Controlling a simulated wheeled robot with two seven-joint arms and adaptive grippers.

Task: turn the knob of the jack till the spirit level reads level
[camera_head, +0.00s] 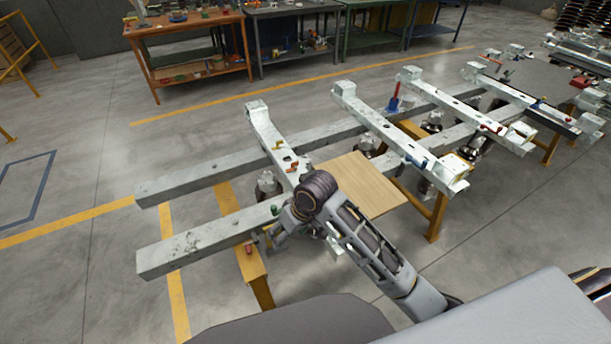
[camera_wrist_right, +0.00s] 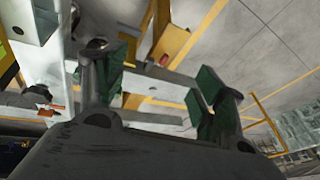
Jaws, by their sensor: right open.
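My right gripper (camera_head: 268,238) is at the near end of the left crossbeam (camera_head: 268,135), beside the near long rail (camera_head: 205,248). In the right wrist view its two green-padded fingers (camera_wrist_right: 165,92) stand wide apart. A pale grey bar shows between and beyond them; I cannot tell whether either finger touches anything. I cannot clearly make out the jack or its knob; my wrist and forearm cover part of that area. Small coloured items (camera_head: 280,145) lie on the left crossbeam, too small to tell whether one is the spirit level. My left gripper is out of view.
A wooden board (camera_head: 365,185) lies right of my right wrist. Yellow trestles (camera_head: 258,280) carry the rails; a small red item (camera_head: 249,248) sits on the near one. More crossbeams (camera_head: 385,130) stand to the right. Workbenches (camera_head: 190,28) line the back.

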